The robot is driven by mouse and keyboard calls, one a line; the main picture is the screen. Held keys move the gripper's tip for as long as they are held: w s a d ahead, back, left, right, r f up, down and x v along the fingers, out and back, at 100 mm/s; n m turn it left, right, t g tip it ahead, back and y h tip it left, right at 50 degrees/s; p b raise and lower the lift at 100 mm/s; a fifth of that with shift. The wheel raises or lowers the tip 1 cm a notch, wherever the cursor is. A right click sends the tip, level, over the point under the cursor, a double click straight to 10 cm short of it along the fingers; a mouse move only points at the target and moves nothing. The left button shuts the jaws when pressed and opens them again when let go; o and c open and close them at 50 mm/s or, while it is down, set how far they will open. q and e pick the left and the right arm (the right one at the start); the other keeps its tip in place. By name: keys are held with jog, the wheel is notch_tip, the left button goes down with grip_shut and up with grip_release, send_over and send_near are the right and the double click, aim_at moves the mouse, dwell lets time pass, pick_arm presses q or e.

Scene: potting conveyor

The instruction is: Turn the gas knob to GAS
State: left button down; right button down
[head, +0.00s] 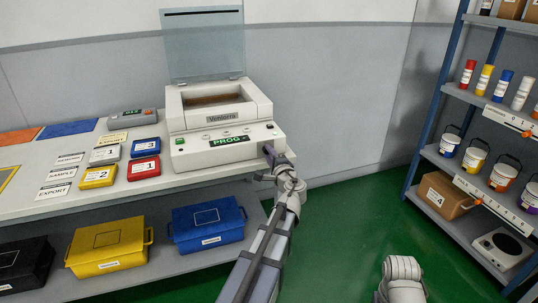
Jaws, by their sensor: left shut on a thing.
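The white machine (217,117) stands on the bench with its clear lid raised and a brown load in its open chamber. Its front panel has a green-lit display (229,140) reading PROG and a small green button (180,141) at the left. My left gripper (269,154) is at the right end of this front panel, shut on the gas knob. The gripper covers the knob, so its pointer and markings are hidden. Of my right arm only a grey link shows at the bottom right; its gripper is out of view.
Red, blue, yellow and grey cases (144,168) lie on the bench (30,199) left of the machine. Yellow (108,247) and blue (207,225) bins sit on the shelf below. A rack (432,150) with bottles and buckets stands right. Green floor between is clear.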

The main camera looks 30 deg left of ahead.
pick_arm(q)
jog(key=shift+m, duration=0.5)
dwell(0.3)
jog(key=c, duration=0.6)
grip_release()
jog(key=v, duration=0.8)
jog(key=shift+w, duration=0.1)
